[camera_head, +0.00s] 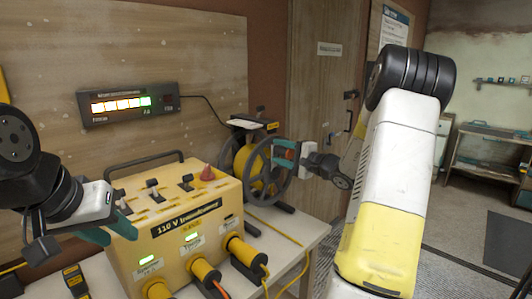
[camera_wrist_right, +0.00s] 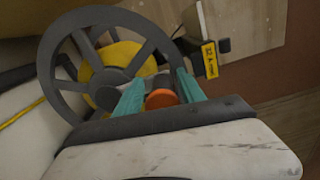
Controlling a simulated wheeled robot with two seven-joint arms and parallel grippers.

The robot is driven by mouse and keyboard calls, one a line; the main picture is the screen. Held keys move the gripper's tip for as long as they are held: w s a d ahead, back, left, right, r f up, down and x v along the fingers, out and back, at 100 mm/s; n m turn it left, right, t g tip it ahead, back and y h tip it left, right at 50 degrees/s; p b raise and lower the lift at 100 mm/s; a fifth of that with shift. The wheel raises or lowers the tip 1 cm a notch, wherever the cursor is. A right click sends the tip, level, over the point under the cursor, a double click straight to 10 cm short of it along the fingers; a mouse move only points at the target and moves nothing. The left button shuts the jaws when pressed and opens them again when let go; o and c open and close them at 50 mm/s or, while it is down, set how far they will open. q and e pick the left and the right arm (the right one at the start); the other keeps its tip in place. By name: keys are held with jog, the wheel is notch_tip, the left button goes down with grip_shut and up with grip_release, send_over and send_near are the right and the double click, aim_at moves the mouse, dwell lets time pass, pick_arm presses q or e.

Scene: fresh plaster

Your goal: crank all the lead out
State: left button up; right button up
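The cable reel (camera_head: 262,172) stands at the back right of the table, with yellow lead (camera_wrist_right: 100,62) wound on its drum inside a grey spoked wheel. A strand of yellow lead (camera_head: 278,226) runs from it across the table. My right gripper (camera_head: 285,152) is at the reel's near side. In the right wrist view its teal fingers (camera_wrist_right: 160,92) stand on both sides of the orange crank knob (camera_wrist_right: 161,99) and appear to touch it. My left gripper (camera_head: 108,232) is empty, its teal fingers apart, by the front left of the yellow transformer box (camera_head: 190,222).
The transformer box has switches, a red button (camera_head: 207,173) and yellow plugs (camera_head: 205,272) in front. A lit indicator panel (camera_head: 128,103) hangs on the wooden board. A black block with a yellow label (camera_head: 75,280) lies at lower left. A door (camera_head: 315,95) stands behind the reel.

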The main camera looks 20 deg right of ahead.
aim_at(290, 155)
jog(key=shift+s, duration=0.1)
jog(key=v, duration=0.7)
jog(key=shift+s+d, duration=0.2)
jog(key=shift+s, duration=0.1)
jog(key=s+a+r+n+g+y, duration=0.1)
jog(key=s+a+n+g, duration=0.4)
jog(key=a, duration=0.4)
jog(key=s+a+r+n+g+y, duration=0.15)
jog(key=s+a+g, duration=0.25)
jog(key=s+a, duration=0.45)
jog(key=s+a+f+n+g+h, duration=0.25)
jog(key=s+a+n+h, duration=0.2)
jog(key=s, duration=0.55)
jog(key=s+d+r+n+t+h, duration=0.1)
jog(key=s+d+n+t+h, duration=0.1)
jog(key=s+d+h, duration=0.2)
jog(key=shift+s+d+r+n+h, duration=0.25)
jog(key=shift+d+r+n+h, duration=0.15)
jog(key=shift+d+h, duration=0.1)
